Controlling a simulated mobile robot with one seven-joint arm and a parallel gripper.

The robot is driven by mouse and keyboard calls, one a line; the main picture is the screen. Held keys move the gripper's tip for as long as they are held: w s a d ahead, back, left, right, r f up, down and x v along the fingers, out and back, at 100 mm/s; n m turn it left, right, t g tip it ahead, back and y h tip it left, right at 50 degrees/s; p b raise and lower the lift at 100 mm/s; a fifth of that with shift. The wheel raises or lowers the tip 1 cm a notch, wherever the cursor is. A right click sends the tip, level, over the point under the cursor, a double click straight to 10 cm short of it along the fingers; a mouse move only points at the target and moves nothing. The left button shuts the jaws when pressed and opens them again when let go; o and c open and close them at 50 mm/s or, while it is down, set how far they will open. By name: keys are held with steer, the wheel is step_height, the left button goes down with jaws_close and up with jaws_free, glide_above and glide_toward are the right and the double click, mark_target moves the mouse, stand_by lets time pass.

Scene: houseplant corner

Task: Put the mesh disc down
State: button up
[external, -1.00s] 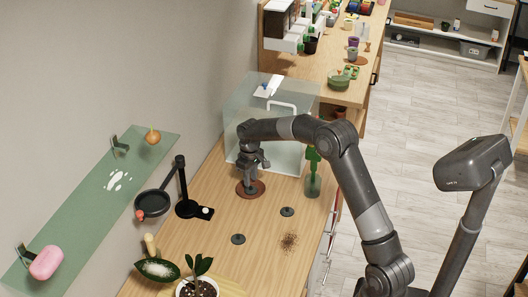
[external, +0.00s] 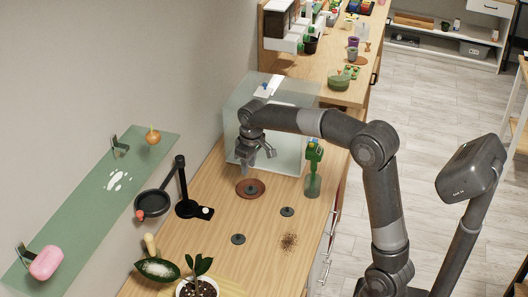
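A small dark disc with a raised knob, which looks like the mesh disc (external: 251,189), lies on a round terracotta saucer (external: 262,193) on the wooden counter. Its mesh is too small to make out. Two similar dark discs lie directly on the counter, one nearer the front (external: 238,239) and one to the right (external: 287,212). My gripper (external: 258,165) is above the saucer, apart from the disc. Its fingers are spread, and nothing shows between them.
A clear glass box (external: 300,126) stands behind my gripper. A green-topped bottle (external: 313,175) is to the right. A black stand (external: 187,206) with a round pan is to the left. Brown crumbs (external: 289,242) and a potted plant (external: 198,285) are in front. The counter between is clear.

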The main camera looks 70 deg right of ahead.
steer(key=s+a+r+t, duration=0.1)
steer(key=s+a+r, duration=0.3)
steer(key=s+a, duration=0.4)
steer(key=s+a+f+n+t, duration=0.1)
steer(key=s+a, duration=0.5)
steer(key=s, duration=0.3)
steer(key=s+a+f+n+t, duration=0.1)
steer(key=s+a+f+t, duration=0.1)
steer(key=s+a, duration=0.5)
steer(key=s, duration=0.3)
steer(key=shift+a+f+y, duration=0.25)
steer(key=shift+a+y, duration=0.05)
steer(key=shift+y, duration=0.1)
